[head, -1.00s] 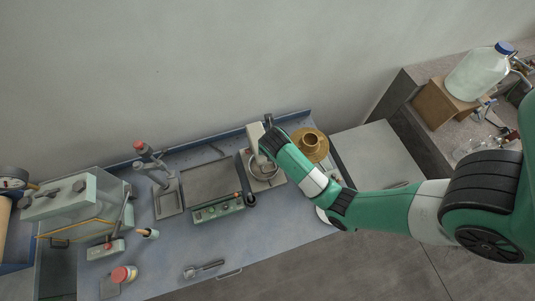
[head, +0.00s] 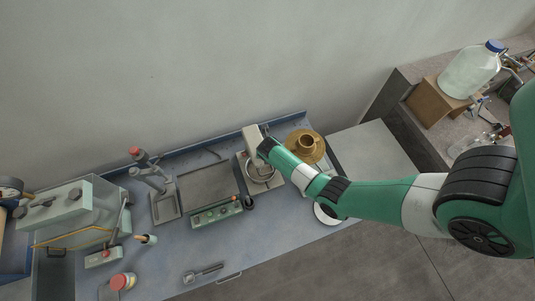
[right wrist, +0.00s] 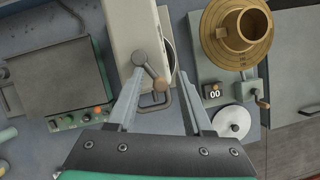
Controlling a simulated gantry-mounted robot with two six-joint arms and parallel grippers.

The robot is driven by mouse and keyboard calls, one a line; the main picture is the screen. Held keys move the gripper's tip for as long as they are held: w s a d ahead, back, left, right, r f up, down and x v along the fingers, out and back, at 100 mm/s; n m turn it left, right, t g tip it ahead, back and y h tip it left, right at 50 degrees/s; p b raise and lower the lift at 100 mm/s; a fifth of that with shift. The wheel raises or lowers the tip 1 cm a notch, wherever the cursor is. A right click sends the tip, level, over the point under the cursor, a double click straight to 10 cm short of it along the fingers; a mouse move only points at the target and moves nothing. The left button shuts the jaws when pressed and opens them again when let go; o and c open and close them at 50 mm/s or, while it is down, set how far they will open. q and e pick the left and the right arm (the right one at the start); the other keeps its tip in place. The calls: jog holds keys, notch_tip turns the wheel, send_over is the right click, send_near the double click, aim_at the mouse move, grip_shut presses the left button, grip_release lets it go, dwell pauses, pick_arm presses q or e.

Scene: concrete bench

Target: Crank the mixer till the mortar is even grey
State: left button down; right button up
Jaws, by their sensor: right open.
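The mixer (head: 251,136) is a pale upright machine with a round metal bowl (head: 260,171) under its head, at the right part of the blue bench. In the right wrist view its pale housing (right wrist: 130,28) fills the top middle, with a grey bent crank (right wrist: 149,75) on it. My right gripper (right wrist: 160,75) is open, its two grey fingers on either side of the crank in that view; I cannot tell whether they touch it. In the head view my right wrist hides the crank. The mortar's colour cannot be made out. My left gripper is out of view.
A brass stepped vessel (head: 305,145) stands close right of the mixer. A flat plate device with a green control panel (head: 216,215) is to its left. A metal scoop (head: 203,273) lies near the bench's front edge. The bench front around it is mostly clear.

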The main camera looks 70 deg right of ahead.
grip_shut()
jog(key=shift+a, duration=0.1)
dwell(0.4)
jog(key=m, duration=0.1)
jog(key=m+g, duration=0.1)
jog(key=m, duration=0.1)
jog(key=shift+w+a+b, duration=0.35)
jog(key=shift+a+b, duration=0.05)
jog(key=m+b, duration=0.1)
jog(key=w+a+m+g+b, duration=0.1)
jog(key=m, duration=0.1)
jog(key=shift+f+m+g, duration=0.15)
jog(key=shift+m+g, duration=0.15)
jog(key=w+m+g+b, duration=0.1)
jog(key=m+b, duration=0.2)
jog(key=b, duration=0.1)
jog(key=w+m+g+y+b, duration=0.1)
jog(key=m+b, duration=0.2)
jog(key=b, duration=0.1)
jog(key=w+m+b, duration=0.1)
jog(key=m+b, duration=0.2)
jog(key=b, duration=0.1)
jog(key=shift+a+f+g+y+b, duration=0.15)
jog(key=shift+a+g+y+b, duration=0.15)
jog(key=shift+g+b, duration=0.1)
jog(key=shift+w+r+m+y+b, duration=0.25)
jog(key=shift+m+y+b, duration=0.05)
jog(key=shift+m+b, duration=0.6)
